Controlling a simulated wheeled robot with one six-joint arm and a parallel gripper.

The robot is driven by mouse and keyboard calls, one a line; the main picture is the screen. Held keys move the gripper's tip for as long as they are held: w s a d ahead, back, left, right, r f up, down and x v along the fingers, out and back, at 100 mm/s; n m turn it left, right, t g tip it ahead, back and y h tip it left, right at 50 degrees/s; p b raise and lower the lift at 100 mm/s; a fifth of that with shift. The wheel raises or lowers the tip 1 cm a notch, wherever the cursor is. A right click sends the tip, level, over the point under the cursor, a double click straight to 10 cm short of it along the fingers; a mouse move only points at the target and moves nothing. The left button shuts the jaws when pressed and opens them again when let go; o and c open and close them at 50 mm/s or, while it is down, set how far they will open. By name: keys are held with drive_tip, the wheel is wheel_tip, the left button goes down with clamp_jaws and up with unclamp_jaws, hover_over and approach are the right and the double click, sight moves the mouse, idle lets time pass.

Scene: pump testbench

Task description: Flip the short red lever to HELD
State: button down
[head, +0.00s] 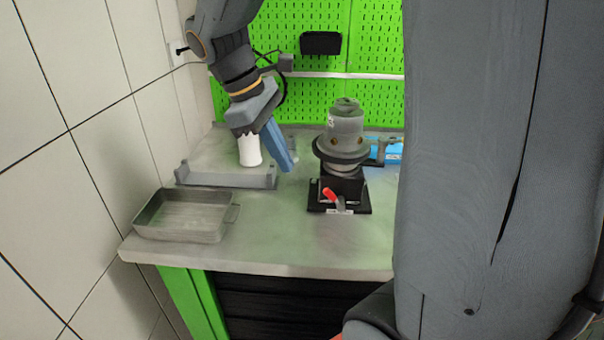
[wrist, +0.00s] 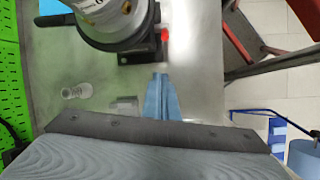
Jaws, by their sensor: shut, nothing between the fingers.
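The short red lever (head: 329,195) sits on the front of the black pump base (head: 343,187), its red end pointing up and to the left in the head view. In the wrist view its red end (wrist: 165,34) shows at the right edge of the base. A small white label lies below it, too small to read. The grey pump (head: 344,130) stands upright on the base. My gripper (head: 286,168) has blue fingers and is left of the pump, apart from the lever. In the wrist view the fingers (wrist: 159,80) are together and empty, a short way below the base.
A metal tray (head: 185,236) stands at the front left of the bench. A grey fixture (head: 225,181) lies behind it, and a white cylinder (head: 249,150) shows beside my gripper. Blue items (head: 386,152) are behind the pump. The bench front (head: 290,235) is clear.

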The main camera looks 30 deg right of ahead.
sight(334, 196)
drive_tip(key=x, duration=0.9)
drive_tip(key=shift+s+f+p, duration=0.1)
drive_tip(key=shift+f+p, duration=0.05)
drive_tip(key=shift+p, duration=0.25)
drive_tip(key=shift+s+d+r+p, duration=0.65)
drive_tip(key=shift+s+d+r, duration=0.15)
drive_tip(key=shift+s+r, duration=0.15)
drive_tip(key=shift+s+d+r, duration=0.15)
drive_tip(key=shift+s+d, duration=0.05)
drive_tip(key=shift+s, duration=0.05)
drive_tip(key=shift+s+d+r+p, duration=0.2)
drive_tip(key=shift+d+r+p, duration=0.15)
drive_tip(key=shift+p, duration=0.65)
drive_tip(key=shift+a, duration=0.1)
